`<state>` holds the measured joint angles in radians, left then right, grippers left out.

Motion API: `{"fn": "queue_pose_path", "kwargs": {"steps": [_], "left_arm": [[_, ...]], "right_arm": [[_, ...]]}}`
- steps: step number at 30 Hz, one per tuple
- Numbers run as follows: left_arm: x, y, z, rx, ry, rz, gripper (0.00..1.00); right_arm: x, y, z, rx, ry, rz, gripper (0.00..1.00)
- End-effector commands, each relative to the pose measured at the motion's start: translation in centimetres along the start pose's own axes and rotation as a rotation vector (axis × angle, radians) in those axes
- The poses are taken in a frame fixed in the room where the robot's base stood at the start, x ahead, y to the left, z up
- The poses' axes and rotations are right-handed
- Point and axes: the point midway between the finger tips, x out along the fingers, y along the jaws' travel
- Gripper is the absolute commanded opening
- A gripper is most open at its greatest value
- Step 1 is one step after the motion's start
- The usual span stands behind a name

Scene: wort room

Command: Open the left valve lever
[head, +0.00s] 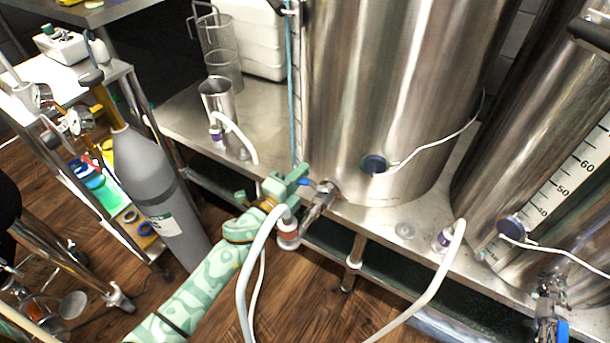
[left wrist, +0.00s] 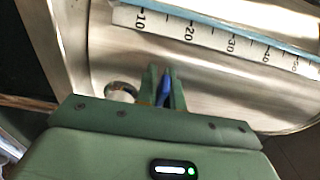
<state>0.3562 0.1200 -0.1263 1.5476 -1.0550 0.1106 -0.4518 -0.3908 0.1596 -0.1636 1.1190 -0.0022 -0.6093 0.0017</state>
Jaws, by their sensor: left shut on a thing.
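The left valve is a metal tap (head: 319,204) low on the front of the big steel kettle (head: 385,90). Its blue lever (head: 306,182) shows only as a small bit beside my green left gripper (head: 297,178) in the head view. In the left wrist view the blue lever (left wrist: 164,90) stands between the two fingers of the left gripper (left wrist: 165,78), which are shut on it. Most of the lever is hidden by the gripper. My right gripper is not in view.
A white hose (head: 249,258) with a connector hangs in front of the valve, close to my left arm. A second kettle (head: 555,140) stands at right, with another blue-levered valve (head: 548,318) below. A grey gas cylinder (head: 155,190) stands at left.

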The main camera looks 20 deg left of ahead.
Motion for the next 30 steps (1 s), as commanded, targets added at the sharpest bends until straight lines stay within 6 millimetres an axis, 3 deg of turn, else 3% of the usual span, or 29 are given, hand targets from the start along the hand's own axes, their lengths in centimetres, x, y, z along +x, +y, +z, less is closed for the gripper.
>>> {"fn": "queue_pose_path", "kwargs": {"steps": [7, 13, 16, 30], "left_arm": [[-0.4, 0.0, -0.2, 0.001, -0.049, 0.001, 0.00], [-0.3, 0.0, -0.2, 0.002, -0.048, 0.001, 0.00], [-0.3, 0.0, -0.2, 0.002, -0.047, 0.001, 0.31], [-0.3, -0.1, -0.2, 0.002, -0.047, 0.001, 0.31]], "right_arm": [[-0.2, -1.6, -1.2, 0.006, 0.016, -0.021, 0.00], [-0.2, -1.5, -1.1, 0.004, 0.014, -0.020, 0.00], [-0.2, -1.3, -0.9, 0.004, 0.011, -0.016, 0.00], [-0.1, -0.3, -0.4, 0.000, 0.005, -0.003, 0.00]]}}
